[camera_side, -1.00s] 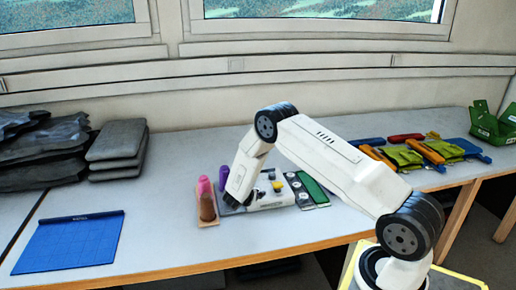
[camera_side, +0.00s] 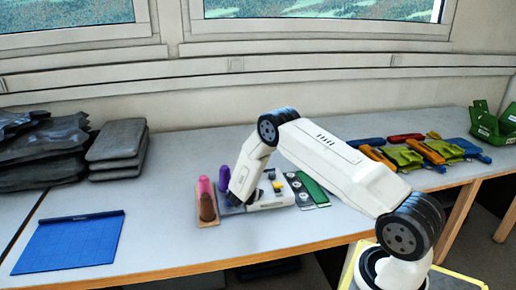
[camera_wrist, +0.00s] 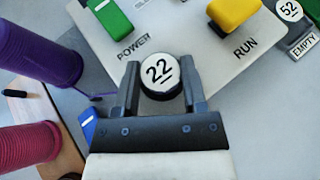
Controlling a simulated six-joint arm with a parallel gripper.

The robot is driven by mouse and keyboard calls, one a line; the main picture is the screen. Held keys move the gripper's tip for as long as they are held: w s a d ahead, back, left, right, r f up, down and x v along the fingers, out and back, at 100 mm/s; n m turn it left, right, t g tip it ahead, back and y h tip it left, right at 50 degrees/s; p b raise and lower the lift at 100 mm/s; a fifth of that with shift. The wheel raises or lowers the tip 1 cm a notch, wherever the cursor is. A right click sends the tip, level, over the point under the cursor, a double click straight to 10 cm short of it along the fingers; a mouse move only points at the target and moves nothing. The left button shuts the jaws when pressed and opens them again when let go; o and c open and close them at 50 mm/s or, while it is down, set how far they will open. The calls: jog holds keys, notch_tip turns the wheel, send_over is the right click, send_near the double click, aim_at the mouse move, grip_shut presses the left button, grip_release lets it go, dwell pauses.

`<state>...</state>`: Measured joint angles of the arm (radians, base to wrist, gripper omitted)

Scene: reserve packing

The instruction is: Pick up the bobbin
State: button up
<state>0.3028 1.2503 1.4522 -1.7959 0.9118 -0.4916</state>
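A small round black piece with a white face marked "22" (camera_wrist: 160,71), which may be the bobbin, sits between the two fingers of my gripper (camera_wrist: 159,90) in the wrist view. The fingers stand apart, one on each side of it, with little or no gap. I cannot tell whether they press on it. In the side view my gripper (camera_side: 237,198) points down at the left end of a pale panel (camera_side: 273,198), and the piece is hidden there. A similar disc marked "52" (camera_wrist: 290,9) shows at the wrist view's upper right.
Purple (camera_wrist: 28,52) and pink (camera_wrist: 27,146) thread cones stand close left of my gripper, with a brown one (camera_side: 207,207) in the side view. The panel has a green (camera_wrist: 110,15) and a yellow (camera_wrist: 234,13) switch. Clear table lies towards the blue mat (camera_side: 68,243).

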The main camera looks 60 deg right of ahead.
grip_shut()
jog(key=shift+r, duration=0.1)
jog(key=shift+r, duration=0.6)
jog(key=s+a+r, duration=0.6)
jog(key=s+r, duration=0.5)
jog(key=s, duration=0.1)
jog(key=shift+s+r, duration=0.3)
jog(key=shift+a, duration=0.1)
